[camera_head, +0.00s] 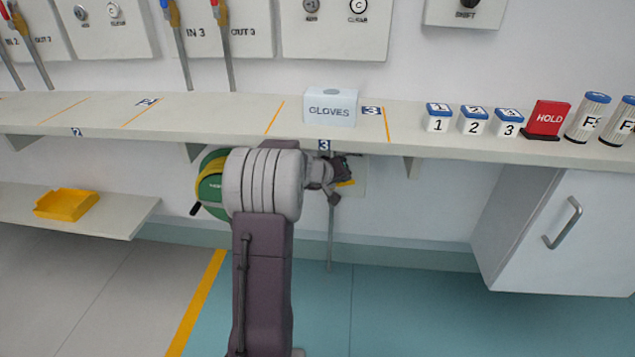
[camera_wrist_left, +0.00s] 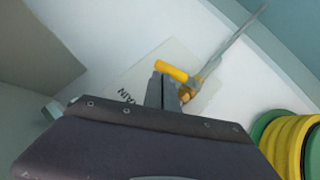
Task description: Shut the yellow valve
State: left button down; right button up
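The yellow valve shows in the left wrist view as a yellow handle (camera_wrist_left: 172,71) with a brass-yellow body (camera_wrist_left: 187,92) on a grey pipe, in front of a pale wall plate with partly hidden lettering. In the head view only a bit of the yellow valve (camera_head: 346,183) shows below the shelf, behind my gripper. My left gripper (camera_head: 340,168) reaches under the shelf. Its dark fingers (camera_wrist_left: 163,90) look shut together, with their tips close to the handle; I cannot tell whether they touch it. My right gripper is in neither view.
The shelf (camera_head: 230,113) runs over my left gripper and carries a gloves box (camera_head: 330,108). A green and yellow reel (camera_head: 212,185) is left of my arm; it also shows in the left wrist view (camera_wrist_left: 290,145). A white cabinet (camera_head: 550,230) stands at the right. The teal floor is clear.

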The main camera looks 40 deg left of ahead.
pick_arm(q)
jog(key=shift+w+d+f+m+g+y, duration=0.45)
jog(key=shift+d+f+m+g+y, duration=0.25)
jog(key=shift+d+f+y, duration=0.1)
jog(key=shift+d+f, duration=0.1)
jog(key=shift+f, duration=0.05)
dwell(0.3)
jog(key=p+v, duration=0.2)
jog(key=v, duration=0.5)
jog(key=shift+s+r, duration=0.2)
jog(key=shift+r, duration=0.1)
